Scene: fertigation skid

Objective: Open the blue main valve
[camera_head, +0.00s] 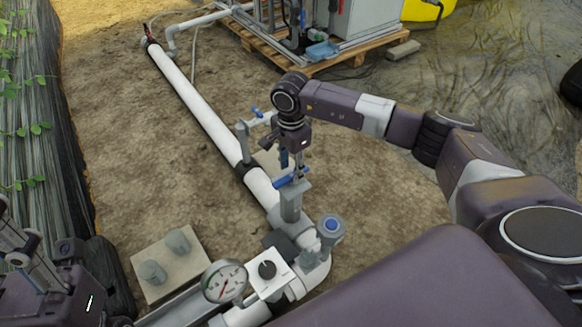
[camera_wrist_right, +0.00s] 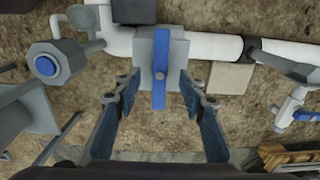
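The blue main valve has a grey block body (camera_head: 291,203) on the white pipe and a flat blue handle (camera_head: 290,178) on top. In the right wrist view the handle (camera_wrist_right: 160,68) lies across the pipe's direction, fixed by a centre bolt. My right gripper (camera_head: 293,164) points down over the valve. In the wrist view its two fingers (camera_wrist_right: 159,80) are apart, one on each side of the handle, with gaps; contact is not visible. My left gripper (camera_head: 28,250) is at the lower left edge, partly cut off, and its finger opening is unclear.
A grey fitting with a blue cap (camera_head: 331,226) stands beside the valve. A pressure gauge (camera_head: 225,281) and a white dial box (camera_head: 270,272) are in front. A smaller blue-handled side valve (camera_head: 257,113) is beyond. A pallet skid (camera_head: 310,60) stands at the back.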

